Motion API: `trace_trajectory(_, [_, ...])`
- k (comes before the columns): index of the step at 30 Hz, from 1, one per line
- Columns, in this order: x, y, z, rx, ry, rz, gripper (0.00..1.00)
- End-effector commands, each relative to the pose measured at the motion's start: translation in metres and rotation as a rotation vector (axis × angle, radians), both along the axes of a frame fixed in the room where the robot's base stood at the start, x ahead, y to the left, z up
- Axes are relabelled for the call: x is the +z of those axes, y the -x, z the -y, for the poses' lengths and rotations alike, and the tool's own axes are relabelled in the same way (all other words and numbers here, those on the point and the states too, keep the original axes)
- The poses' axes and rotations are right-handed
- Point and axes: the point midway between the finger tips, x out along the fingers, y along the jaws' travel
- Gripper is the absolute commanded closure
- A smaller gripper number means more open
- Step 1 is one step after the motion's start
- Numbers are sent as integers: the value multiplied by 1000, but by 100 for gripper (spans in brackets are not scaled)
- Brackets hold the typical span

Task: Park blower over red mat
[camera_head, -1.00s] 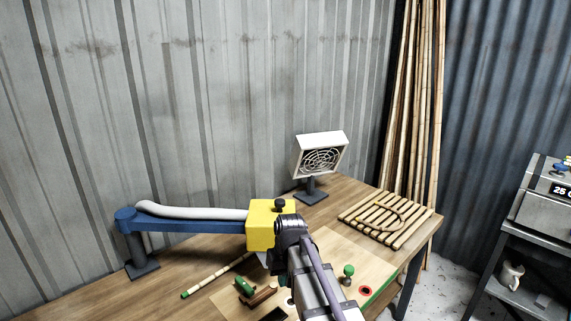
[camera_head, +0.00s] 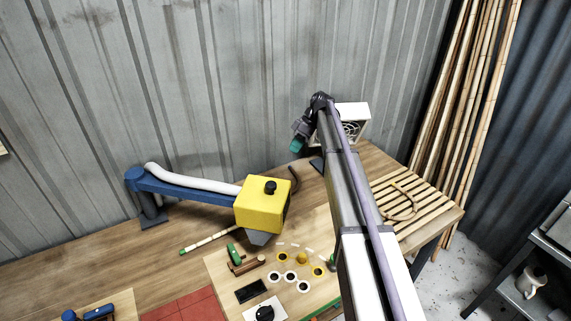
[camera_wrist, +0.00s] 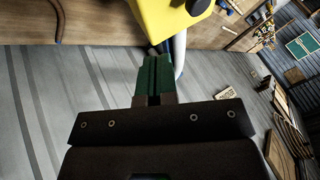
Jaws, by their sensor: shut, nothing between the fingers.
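The blower (camera_head: 262,202) is a yellow box with a black knob on top and a dark nozzle beneath. It hangs at the end of a blue swing arm (camera_head: 190,193) with a white hose. The red mat (camera_head: 187,306) lies at the front of the bench, left of and nearer than the blower, which is not over it. My gripper (camera_head: 296,147) is raised behind and right of the blower, apart from it. In the wrist view my gripper's green fingers (camera_wrist: 154,75) are shut and empty, and the yellow blower (camera_wrist: 170,16) shows at the top.
A white fan heater (camera_head: 353,115) stands behind my arm. A slatted rack (camera_head: 430,205) with a rattan ring is at the right. A work board (camera_head: 222,285) with tools and ring marks lies below the blower. A bamboo stick (camera_head: 208,240) lies left of the nozzle.

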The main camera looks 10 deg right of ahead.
Motion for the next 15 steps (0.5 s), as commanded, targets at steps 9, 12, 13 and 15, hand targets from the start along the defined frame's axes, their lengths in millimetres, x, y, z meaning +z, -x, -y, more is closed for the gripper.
trace_trajectory(9, [-54,10,-30,1,0,-1,100])
trace_trajectory(12, [-72,13,-42,0,1,0,100])
trace_trajectory(13, [-77,14,-46,0,1,0,100])
trace_trajectory(15, [-90,17,-54,0,1,-1,100])
